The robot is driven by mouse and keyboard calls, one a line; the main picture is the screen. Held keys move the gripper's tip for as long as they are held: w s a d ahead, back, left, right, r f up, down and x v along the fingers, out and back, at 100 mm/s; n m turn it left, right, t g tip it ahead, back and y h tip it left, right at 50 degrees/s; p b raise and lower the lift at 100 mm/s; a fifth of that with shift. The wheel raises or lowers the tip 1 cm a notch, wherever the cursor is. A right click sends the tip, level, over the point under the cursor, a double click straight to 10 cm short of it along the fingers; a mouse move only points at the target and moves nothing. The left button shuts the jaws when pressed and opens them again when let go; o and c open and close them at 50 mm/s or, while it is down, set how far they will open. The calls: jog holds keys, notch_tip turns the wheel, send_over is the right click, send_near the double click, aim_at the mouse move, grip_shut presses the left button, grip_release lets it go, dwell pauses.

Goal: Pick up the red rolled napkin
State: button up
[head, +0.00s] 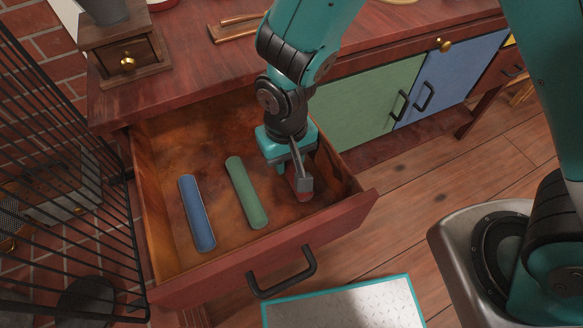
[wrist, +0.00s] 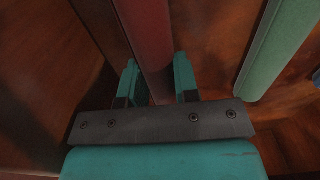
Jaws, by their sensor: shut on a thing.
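The red rolled napkin (wrist: 148,40) lies between the two fingers of my gripper (wrist: 158,82) in the wrist view. In the head view a small red end of the napkin (head: 304,195) shows below my gripper (head: 292,180); the rest is hidden by the gripper. My gripper points down inside the open drawer, at its right side, and is shut on the red napkin. I cannot tell whether the napkin still touches the drawer floor.
A green roll (head: 246,192) and a blue roll (head: 197,213) lie to the left in the open wooden drawer (head: 262,262). The green roll also shows in the wrist view (wrist: 276,45). A small wooden box (head: 124,52) stands on the top at left. A black wire rack (head: 62,150) is at far left.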

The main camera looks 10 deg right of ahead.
grip_shut()
jog(key=shift+r, duration=0.1)
